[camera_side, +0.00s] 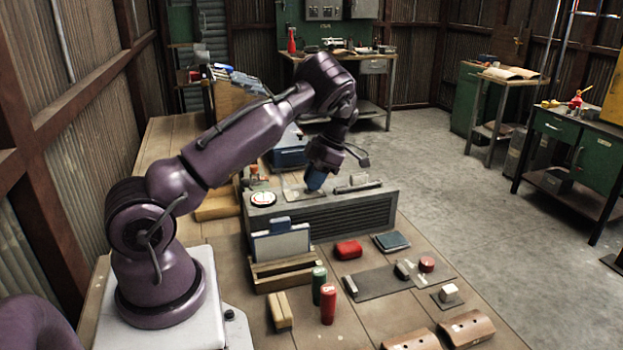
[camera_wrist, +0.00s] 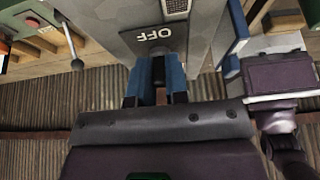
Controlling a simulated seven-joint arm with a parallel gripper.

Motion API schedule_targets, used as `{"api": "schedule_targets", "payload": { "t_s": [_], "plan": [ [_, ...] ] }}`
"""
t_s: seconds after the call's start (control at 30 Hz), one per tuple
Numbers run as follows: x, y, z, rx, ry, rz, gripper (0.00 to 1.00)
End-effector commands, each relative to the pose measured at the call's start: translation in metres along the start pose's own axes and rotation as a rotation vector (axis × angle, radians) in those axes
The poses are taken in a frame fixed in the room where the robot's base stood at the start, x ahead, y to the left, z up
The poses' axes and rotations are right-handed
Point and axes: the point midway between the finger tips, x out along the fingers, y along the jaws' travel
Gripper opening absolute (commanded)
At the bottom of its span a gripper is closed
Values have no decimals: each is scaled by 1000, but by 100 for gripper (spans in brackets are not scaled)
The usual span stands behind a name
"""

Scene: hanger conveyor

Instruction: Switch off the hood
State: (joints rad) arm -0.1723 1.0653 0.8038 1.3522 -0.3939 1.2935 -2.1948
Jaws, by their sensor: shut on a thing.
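The hood is a long grey box with a slatted front (camera_side: 335,222), standing on the wooden bench. My gripper (camera_side: 315,187) is over its top panel, pointing down, and hides what lies under it there. In the wrist view a grey panel carries the word OFF (camera_wrist: 153,33). Just below that word, the blue fingers of my gripper (camera_wrist: 158,76) are shut on a dark switch handle (camera_wrist: 158,68). The handle's base is partly hidden by the fingers. I cannot tell which position the switch is in.
A round white dial (camera_side: 263,198) sits at the hood's left end, and a grey bar handle (camera_side: 358,186) lies right of my gripper.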

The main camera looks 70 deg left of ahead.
Motion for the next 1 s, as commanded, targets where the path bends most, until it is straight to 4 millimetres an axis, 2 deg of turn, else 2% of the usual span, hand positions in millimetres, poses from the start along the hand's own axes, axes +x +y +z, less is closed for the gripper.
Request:
{"api": "schedule_targets", "payload": {
  "t_s": [0.63, 0.67, 0.7, 0.77, 1.0],
  "plan": [
    [0, 0, 2, 0, 53, 0, 0],
    [0, 0, 2, 0, 53, 0, 19],
    [0, 0, 2, 0, 52, 0, 29],
    [0, 0, 2, 0, 52, 0, 40],
    [0, 0, 2, 1, 51, -1, 40]
  ]
}}
